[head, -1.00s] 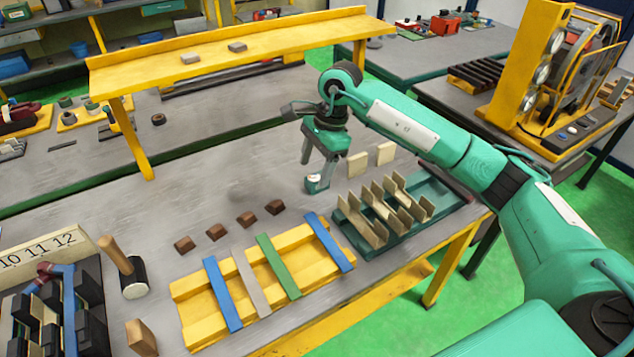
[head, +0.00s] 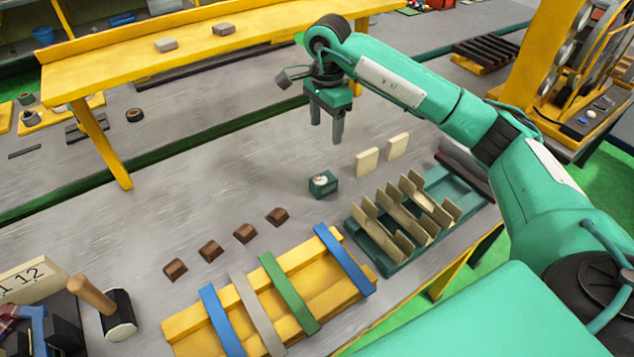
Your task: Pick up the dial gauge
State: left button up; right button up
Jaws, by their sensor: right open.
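The dial gauge (head: 323,184) is a small dark green block with a round white face. It sits on the grey bench, right of the middle of the picture. My right gripper (head: 326,137) is above and behind it, fingers pointing down, open and empty. Clear space shows between the fingertips and the gauge. My left gripper is not in view.
Two cream plates (head: 368,161) stand right of the gauge. A green tray (head: 440,193) with cream folded pieces lies at the right. A yellow rack (head: 183,325) with coloured strips is in front. Several brown blocks (head: 245,233) lie to the left. A hammer (head: 118,318) stands front left.

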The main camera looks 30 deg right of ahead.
jog(key=b, duration=0.6)
send_over(323, 178)
notch_tip(323, 178, down, 6)
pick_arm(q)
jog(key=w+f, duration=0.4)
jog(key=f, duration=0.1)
pick_arm(e)
jog(key=f, duration=0.2)
jog(key=f+p, duration=0.1)
jog(key=f, duration=0.5)
jog(key=shift+s+f+p, duration=0.25)
jog(key=shift+s+p, duration=0.1)
jog(key=shift+s, duration=0.05)
jog(key=shift+w+f+p, duration=0.15)
jog(key=shift+f+p, duration=0.3)
jog(key=shift+f, duration=0.9)
jog(key=shift+w+f+p, duration=0.1)
jog(key=shift+f+p, duration=0.35)
jog(key=shift+f, duration=0.9)
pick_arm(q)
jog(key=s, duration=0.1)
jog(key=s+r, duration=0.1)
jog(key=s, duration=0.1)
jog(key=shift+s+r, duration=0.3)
pick_arm(e)
jog(key=c, duration=1.1)
